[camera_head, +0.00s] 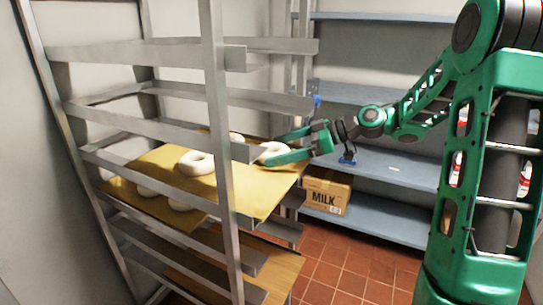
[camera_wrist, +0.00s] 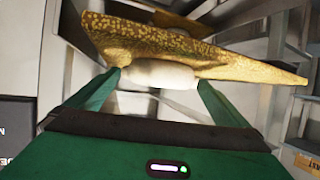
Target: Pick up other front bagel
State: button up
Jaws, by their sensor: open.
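Several pale bagels lie on yellow boards in a metal rack. One white bagel (camera_head: 196,162) sits in the middle of the upper board (camera_head: 255,192). Another bagel (camera_head: 273,151) is at the board's right side, by my gripper (camera_head: 290,148). In the wrist view this bagel (camera_wrist: 158,75) lies between the two green fingertips of my gripper (camera_wrist: 157,80), against the face of the board (camera_wrist: 190,55). The gripper is open around it; whether the fingers touch it I cannot tell.
The rack post (camera_head: 222,150) and rails (camera_head: 150,128) stand close around the boards. A lower board (camera_head: 130,192) holds more bagels. The tiled floor (camera_head: 340,265) is open in front.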

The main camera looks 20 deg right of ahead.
jog(key=shift+x, duration=1.3)
jog(key=c, duration=1.1)
jog(key=shift+r, duration=0.1)
